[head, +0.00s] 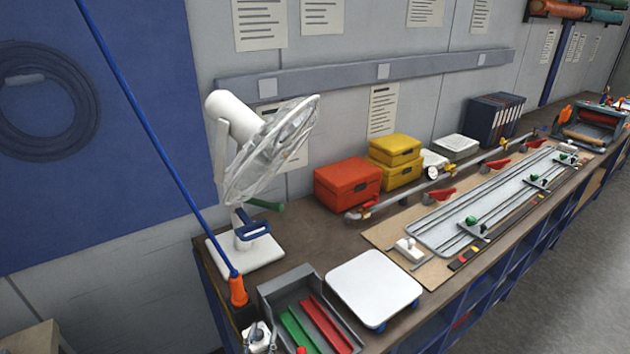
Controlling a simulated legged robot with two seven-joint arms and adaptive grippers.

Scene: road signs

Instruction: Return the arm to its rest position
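I cannot make out the fingers of my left gripper in the head view, so its opening and anything in it cannot be told. My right gripper does not show. No arm of mine is clearly seen over the bench. A long workbench (312,244) runs from the bottom middle to the upper right.
A white fan-like device (262,150) stands at the bench's left end, beside a blue rod with an orange handle (238,290). A grey tray (277,292) holds red and green bars. A white plate (373,284), red box (347,183) and yellow boxes (395,150) stand further along. Grey floor lies right.

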